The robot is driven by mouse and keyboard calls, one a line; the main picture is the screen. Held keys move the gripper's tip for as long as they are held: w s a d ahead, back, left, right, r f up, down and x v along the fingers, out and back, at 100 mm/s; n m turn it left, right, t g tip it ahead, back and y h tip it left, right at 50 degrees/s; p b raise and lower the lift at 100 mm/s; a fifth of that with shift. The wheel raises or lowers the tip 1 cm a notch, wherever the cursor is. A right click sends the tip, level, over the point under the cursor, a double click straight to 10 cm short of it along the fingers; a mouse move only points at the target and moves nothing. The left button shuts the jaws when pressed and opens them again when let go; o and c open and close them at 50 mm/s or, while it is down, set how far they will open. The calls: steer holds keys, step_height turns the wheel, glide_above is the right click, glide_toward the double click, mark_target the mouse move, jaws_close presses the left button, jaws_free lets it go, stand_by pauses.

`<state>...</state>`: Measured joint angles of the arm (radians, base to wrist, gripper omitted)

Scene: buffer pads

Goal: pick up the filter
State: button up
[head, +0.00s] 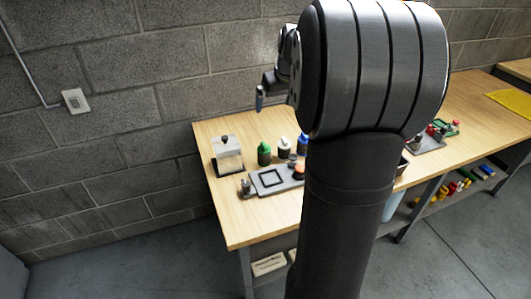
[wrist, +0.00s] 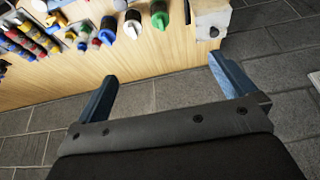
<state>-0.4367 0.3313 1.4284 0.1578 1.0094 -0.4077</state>
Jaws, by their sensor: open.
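I cannot tell for certain which object is the filter. Nothing in view is clearly a filter apart from these. My gripper (head: 262,92) is raised above the table's back edge, close to the wall. In the wrist view my gripper (wrist: 165,86) is open, with its two blue fingers wide apart and nothing between them. My arm hides the middle of the table in the head view.
A pale box (head: 228,156) with a dark knob stands at the table's back left. A block wall (head: 130,80) rises behind. The table's front left corner (head: 240,232) is bare.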

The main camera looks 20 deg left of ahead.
steer(key=shift+c, duration=0.4)
steer(key=c, duration=0.8)
steer(key=m+g+h, duration=0.3)
steer(key=m, duration=2.2)
glide_above(265, 154)
steer(key=w, duration=0.3)
step_height(265, 154, down, 14)
steer(key=shift+m, duration=0.3)
steer(key=f, duration=1.1)
steer(key=shift+s+a+f, duration=0.15)
steer(key=shift+a+f, duration=0.05)
steer(key=shift+f, duration=0.1)
steer(key=shift+s+a+f, duration=0.1)
steer(key=shift+a+f, duration=0.1)
steer(key=shift+f, duration=1.15)
steer(key=shift+s+a+f, duration=0.1)
steer(key=shift+a+f, duration=0.1)
steer(key=shift+f, duration=1.15)
